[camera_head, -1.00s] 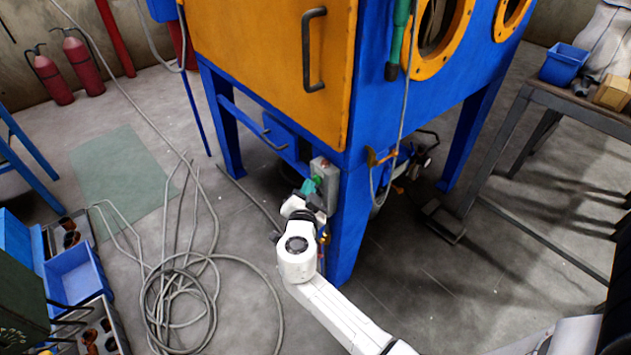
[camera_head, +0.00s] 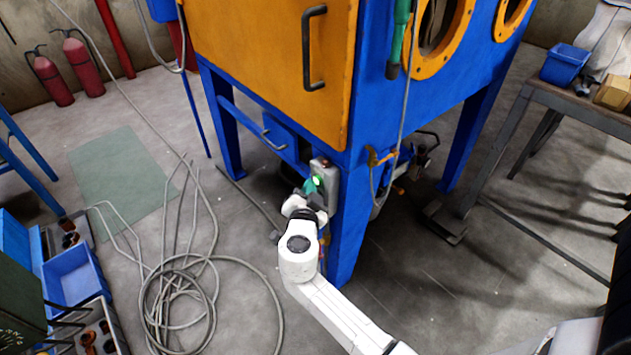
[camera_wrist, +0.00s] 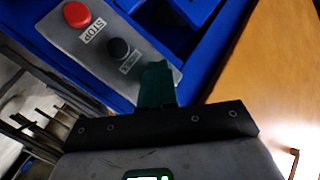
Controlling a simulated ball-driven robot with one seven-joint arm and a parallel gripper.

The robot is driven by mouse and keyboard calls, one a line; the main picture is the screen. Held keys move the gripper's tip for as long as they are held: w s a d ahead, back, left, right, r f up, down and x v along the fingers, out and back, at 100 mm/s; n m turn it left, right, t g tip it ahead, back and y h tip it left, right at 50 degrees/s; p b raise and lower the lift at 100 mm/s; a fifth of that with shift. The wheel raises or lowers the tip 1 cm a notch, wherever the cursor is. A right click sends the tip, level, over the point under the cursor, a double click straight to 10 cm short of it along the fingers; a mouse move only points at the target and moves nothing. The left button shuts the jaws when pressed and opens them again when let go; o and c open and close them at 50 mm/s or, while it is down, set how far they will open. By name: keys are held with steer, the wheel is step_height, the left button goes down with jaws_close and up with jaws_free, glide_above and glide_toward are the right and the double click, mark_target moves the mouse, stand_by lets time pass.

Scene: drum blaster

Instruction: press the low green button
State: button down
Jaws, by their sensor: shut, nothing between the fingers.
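A grey control box (camera_head: 331,186) is fixed to the front leg of the blue and orange cabinet. It also shows in the wrist view (camera_wrist: 62,42), with a red STOP button (camera_wrist: 76,14) and a black button (camera_wrist: 119,48). My gripper (camera_head: 309,188) is at the front of the box, its green fingers shut and empty. In the wrist view, the fingertips (camera_wrist: 157,85) overlap the box's lower end, beyond the black button. A bright green glow (camera_head: 317,181) shows at the fingertips in the head view. No green button is distinct in the wrist view; the fingers may hide it. Contact cannot be seen clearly.
The cabinet (camera_head: 270,60) stands above and behind the box. A coiled grey hose (camera_head: 180,290) lies on the floor at the left. A blue bin (camera_head: 75,275) is at the lower left and a work table (camera_head: 575,105) at the right.

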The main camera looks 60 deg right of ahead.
steer(key=shift+w+a+b, duration=0.2)
steer(key=shift+a+b, duration=0.25)
steer(key=shift+a, duration=0.25)
steer(key=a+b, duration=0.1)
steer(key=a, duration=0.1)
steer(key=w+a+b, duration=0.1)
steer(key=a, duration=0.1)
steer(key=shift+w+a, duration=0.2)
steer(key=shift+a, duration=0.2)
stand_by(0.8)
